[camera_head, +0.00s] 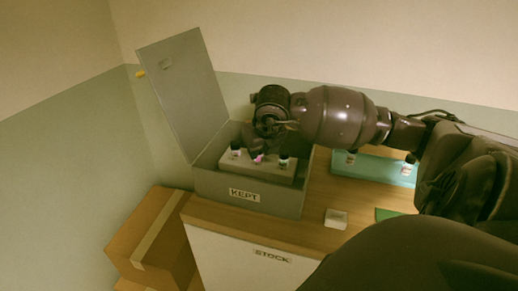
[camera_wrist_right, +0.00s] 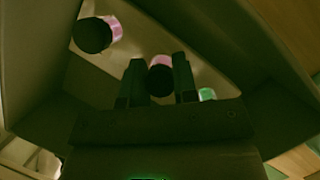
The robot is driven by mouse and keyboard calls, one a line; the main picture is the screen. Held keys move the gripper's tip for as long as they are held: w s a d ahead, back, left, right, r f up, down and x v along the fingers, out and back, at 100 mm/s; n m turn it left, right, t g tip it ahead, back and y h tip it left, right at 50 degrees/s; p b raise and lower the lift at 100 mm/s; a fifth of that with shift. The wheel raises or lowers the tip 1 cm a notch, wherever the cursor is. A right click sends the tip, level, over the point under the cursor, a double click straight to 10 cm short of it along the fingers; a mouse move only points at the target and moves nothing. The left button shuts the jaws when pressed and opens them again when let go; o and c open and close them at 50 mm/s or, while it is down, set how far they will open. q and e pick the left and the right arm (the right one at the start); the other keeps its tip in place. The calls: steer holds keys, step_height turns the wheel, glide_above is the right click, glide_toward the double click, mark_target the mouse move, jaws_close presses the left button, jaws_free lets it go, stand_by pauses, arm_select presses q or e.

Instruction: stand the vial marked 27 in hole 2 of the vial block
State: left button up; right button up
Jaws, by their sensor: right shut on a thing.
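The vial block (camera_head: 258,172) sits inside the open grey box marked KEPT (camera_head: 213,185). A dark-capped vial (camera_head: 235,149) stands near its left end and another (camera_head: 283,162) near its right end. My right gripper (camera_head: 260,154) reaches down over the block between them. It is shut on a vial with pink on it (camera_head: 258,159); in the right wrist view the dark cap of this vial (camera_wrist_right: 161,79) lies between the two fingers. Its marking is not readable, and the fingers hide whether it is in a hole. My left gripper is not in view.
The box lid (camera_head: 185,85) stands open behind. A teal rack (camera_head: 376,168) with vials is partly behind my right arm. A small whitish block (camera_head: 336,218) and a green patch (camera_head: 386,214) are on the wooden top. A cardboard box (camera_head: 140,240) stands lower left.

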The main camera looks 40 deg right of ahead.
steer(key=o, duration=0.9)
steer(key=shift+f, duration=0.1)
steer(key=shift+r, duration=0.2)
steer(key=shift+s+r, duration=0.1)
steer(key=shift+r, duration=0.2)
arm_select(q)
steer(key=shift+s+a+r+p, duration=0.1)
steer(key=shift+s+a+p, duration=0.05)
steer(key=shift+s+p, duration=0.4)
arm_select(e)
steer(key=shift+v, duration=5.65)
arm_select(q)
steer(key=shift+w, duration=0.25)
